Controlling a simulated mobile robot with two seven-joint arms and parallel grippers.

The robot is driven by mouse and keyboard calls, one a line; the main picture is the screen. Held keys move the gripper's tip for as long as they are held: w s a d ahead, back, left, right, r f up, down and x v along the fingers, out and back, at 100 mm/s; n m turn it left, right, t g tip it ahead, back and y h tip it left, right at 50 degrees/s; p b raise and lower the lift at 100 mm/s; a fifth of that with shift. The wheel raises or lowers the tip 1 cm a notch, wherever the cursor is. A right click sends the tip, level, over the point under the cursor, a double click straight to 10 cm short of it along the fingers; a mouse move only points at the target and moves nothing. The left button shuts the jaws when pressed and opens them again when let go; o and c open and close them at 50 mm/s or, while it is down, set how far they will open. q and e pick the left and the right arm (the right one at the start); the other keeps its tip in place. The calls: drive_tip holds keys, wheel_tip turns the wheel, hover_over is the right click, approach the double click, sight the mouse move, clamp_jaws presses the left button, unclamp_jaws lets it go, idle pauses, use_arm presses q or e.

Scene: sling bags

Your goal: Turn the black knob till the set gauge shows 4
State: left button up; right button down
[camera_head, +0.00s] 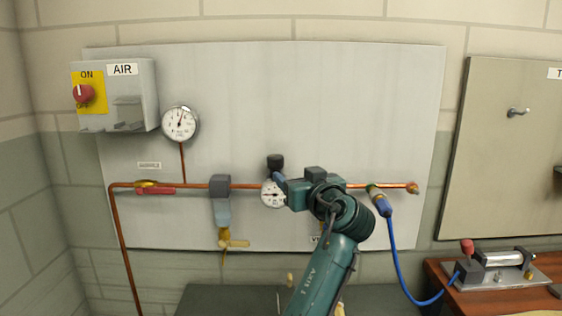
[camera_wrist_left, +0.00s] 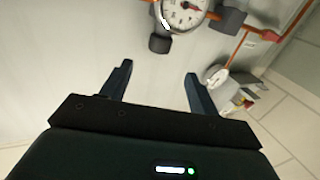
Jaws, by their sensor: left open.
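The black knob (camera_head: 275,161) sits on top of the regulator on the copper pipe, just above the set gauge (camera_head: 272,193). The gauge has a white dial, partly covered by my left gripper in the head view; its reading is too small to tell. My left gripper (camera_head: 281,182) is at the knob's lower right in that picture. In the left wrist view my gripper (camera_wrist_left: 158,75) is open and empty, its two fingers spread. The knob (camera_wrist_left: 160,43) shows beyond the fingertips, between their lines and apart from them. The gauge (camera_wrist_left: 184,12) is at the top edge, partly cut off.
A grey filter (camera_head: 221,200) and a red-handled valve (camera_head: 155,188) are left on the pipe. A supply gauge (camera_head: 180,123) and an AIR box (camera_head: 115,95) hang above. A blue hose (camera_head: 398,255) drops at right to a wooden bench (camera_head: 440,275).

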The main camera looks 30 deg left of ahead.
sight(278, 163)
use_arm(q)
drive_tip(key=p+x, duration=0.2)
drive_tip(key=x, duration=0.7)
drive_tip(key=shift+w+a+p, duration=0.1)
drive_tip(key=shift+a+p, duration=0.15)
drive_tip(key=shift+p, duration=0.15)
drive_tip(key=shift+w+a, duration=0.3)
drive_tip(key=shift+a, duration=0.05)
use_arm(e)
drive_tip(key=shift+s+d+r+g+h, duration=0.25)
drive_tip(key=shift+d+r+g+h, duration=0.05)
drive_tip(key=shift+d, duration=0.1)
use_arm(q)
drive_tip(key=c, duration=1)
